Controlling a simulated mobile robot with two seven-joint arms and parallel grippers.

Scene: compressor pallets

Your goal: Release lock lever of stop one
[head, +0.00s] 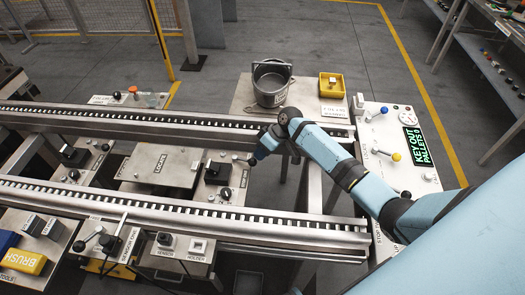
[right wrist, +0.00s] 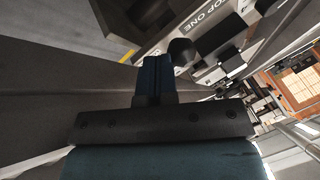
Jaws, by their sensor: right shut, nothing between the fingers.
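The stop one station is a grey plate (head: 205,196) between the two conveyor rails in the head view. It carries a black block (head: 217,173) and a lever ending in a dark ball knob (head: 252,161). In the right wrist view, part of a "STOP ONE" label (right wrist: 236,24) shows, with a black ball knob (right wrist: 181,50) near it. My right gripper (head: 262,151) is at the lever's end, its blue fingers (right wrist: 153,72) shut and empty. The fingertips are close beside the knob; I cannot tell whether they touch it. My left gripper is out of view.
The far rail (head: 130,124) and near rail (head: 150,205) flank the station. A metal pot (head: 271,84) and a yellow bin (head: 331,86) stand behind. A control panel (head: 411,172) with a green-lettered screen is at the right.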

